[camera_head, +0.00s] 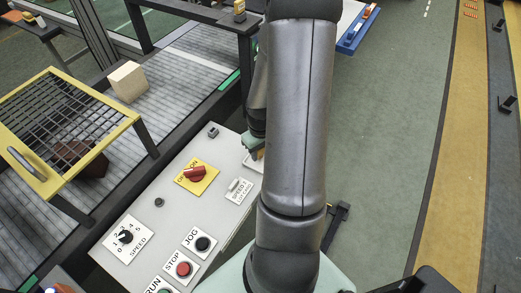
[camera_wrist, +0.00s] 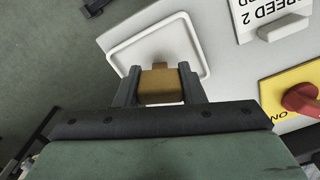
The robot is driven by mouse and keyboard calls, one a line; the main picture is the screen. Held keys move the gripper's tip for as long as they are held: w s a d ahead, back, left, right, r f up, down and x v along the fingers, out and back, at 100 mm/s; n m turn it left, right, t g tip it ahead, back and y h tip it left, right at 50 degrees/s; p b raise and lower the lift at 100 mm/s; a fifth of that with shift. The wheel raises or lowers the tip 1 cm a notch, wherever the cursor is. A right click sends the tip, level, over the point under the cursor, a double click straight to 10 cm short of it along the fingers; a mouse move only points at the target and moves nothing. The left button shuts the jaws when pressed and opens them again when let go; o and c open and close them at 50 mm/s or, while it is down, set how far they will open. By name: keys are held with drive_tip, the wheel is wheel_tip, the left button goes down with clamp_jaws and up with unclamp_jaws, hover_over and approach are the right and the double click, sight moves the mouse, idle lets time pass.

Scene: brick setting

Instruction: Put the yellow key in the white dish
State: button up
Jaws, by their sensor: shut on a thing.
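In the wrist view my gripper (camera_wrist: 158,70) is shut on the yellow key (camera_wrist: 160,88), whose brownish-yellow block shows between the two dark fingers. The white dish (camera_wrist: 146,32), a shallow square with a raised rim, lies on the pale panel just beyond the fingertips. The key's far end overlaps the dish's interior in this view. I cannot tell whether the key touches the dish or how high it is above it.
The control panel (camera_head: 140,205) carries a red rotary switch (camera_head: 195,174), a speed knob (camera_head: 125,236) and several buttons. A yellow-framed mesh guard (camera_head: 128,117) and a pale block (camera_head: 127,82) are on the conveyor at left. Green floor lies right of the panel.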

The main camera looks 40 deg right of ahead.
drive_tip(key=shift+f, duration=0.15)
drive_tip(key=o, duration=1.1)
wheel_tip(320, 180, up, 12)
drive_tip(key=shift+f, duration=0.15)
drive_tip(key=shift+a+r, duration=0.15)
drive_tip(key=shift+r, duration=0.15)
drive_tip(key=shift+n+t, duration=0.4)
drive_tip(key=shift+n, duration=0.1)
drive_tip(key=shift+s+a+r, duration=1.6)
drive_tip(key=shift+a, duration=2)
drive_tip(key=shift+s+a+r, duration=1.6)
drive_tip(key=shift+a, duration=1.95)
drive_tip(key=shift+s+a+r, duration=1.6)
drive_tip(key=shift+a, duration=2)
